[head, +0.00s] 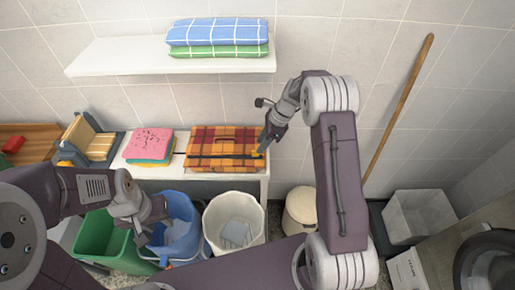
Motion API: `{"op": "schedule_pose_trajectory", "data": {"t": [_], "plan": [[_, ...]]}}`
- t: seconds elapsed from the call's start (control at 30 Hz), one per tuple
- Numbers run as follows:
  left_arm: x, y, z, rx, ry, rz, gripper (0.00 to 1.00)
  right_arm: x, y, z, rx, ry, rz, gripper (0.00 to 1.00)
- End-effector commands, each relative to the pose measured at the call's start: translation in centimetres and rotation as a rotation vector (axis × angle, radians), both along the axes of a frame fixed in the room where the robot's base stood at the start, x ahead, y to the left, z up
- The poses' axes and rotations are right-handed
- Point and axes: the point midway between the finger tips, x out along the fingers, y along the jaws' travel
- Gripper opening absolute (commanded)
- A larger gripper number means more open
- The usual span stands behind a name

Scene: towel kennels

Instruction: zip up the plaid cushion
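The plaid cushion (222,140), red, orange and dark checked, lies flat on the white bench. A dark zip line runs across its middle. A small yellow tab (257,154) shows at the zip's right end. My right gripper (263,148) points down at the cushion's right edge, with its fingertips at the yellow tab. The view is too small to tell whether the fingers are closed on the tab. My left gripper (152,230) hangs low over the bins, well away from the cushion; its fingers are not clear.
Pink, green and yellow folded cloths (149,143) lie left of the cushion. Below the bench stand a green bin (98,240), a blue bucket (181,205) and a white bin (216,215). A shelf (110,56) with folded towels is above. A broom handle (400,105) leans at right.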

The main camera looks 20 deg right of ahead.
Motion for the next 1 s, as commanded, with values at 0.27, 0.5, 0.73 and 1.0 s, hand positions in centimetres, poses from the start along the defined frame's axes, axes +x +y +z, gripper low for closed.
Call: {"op": "schedule_pose_trajectory", "data": {"t": [0.27, 0.5, 0.73, 1.0], "plan": [[0.0, 0.0, 0.5, 0.0, 0.0, 0.0, 0.36, 0.4, 1.7, -3.9, 0.0, 0.0, 0.002, 0.34], [0.0, 0.0, 0.5, 0.0, 0.0, 0.0, 0.36, 0.5, 1.8, -4.3, 0.0, -0.002, 0.001, 0.34], [0.0, 0.0, 0.5, 0.0, 0.0, 0.0, 0.36, 0.5, 1.8, -4.3, 0.0, -0.002, 0.001, 0.0], [0.0, 0.0, 0.5, 0.0, 0.0, 0.0, 0.36, 0.5, 1.8, -4.3, 0.0, -0.002, 0.001, 0.0]]}}
